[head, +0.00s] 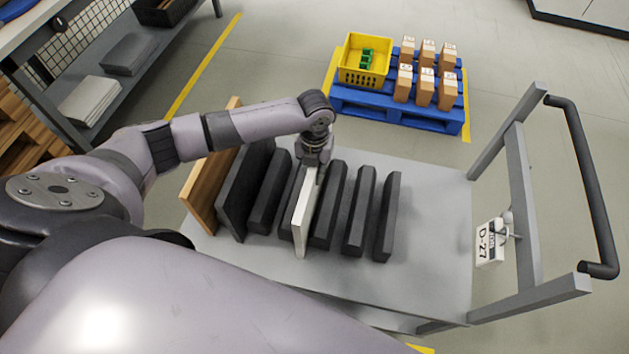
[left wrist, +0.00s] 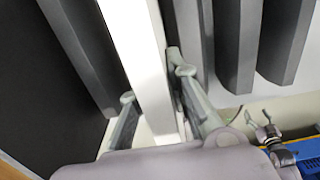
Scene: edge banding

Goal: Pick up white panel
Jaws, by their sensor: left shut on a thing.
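The white panel (head: 304,215) stands upright on its edge on the grey cart, among the dark blocks, and it also runs down the middle of the left wrist view (left wrist: 138,45). My left gripper (head: 316,166) comes down from above at the panel's far end. In the left wrist view its two fingers (left wrist: 153,98) lie on either side of the panel, shut on it. I cannot tell if the panel's lower edge still touches the cart. My right gripper is not in view.
Several dark blocks (head: 358,210) stand close on both sides of the panel. A wooden panel (head: 209,175) and a dark panel (head: 243,190) stand at left. The cart's (head: 433,215) right part is bare, beside its handle (head: 590,180). A blue pallet (head: 395,112) with a yellow crate (head: 353,72) and boxes lies behind.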

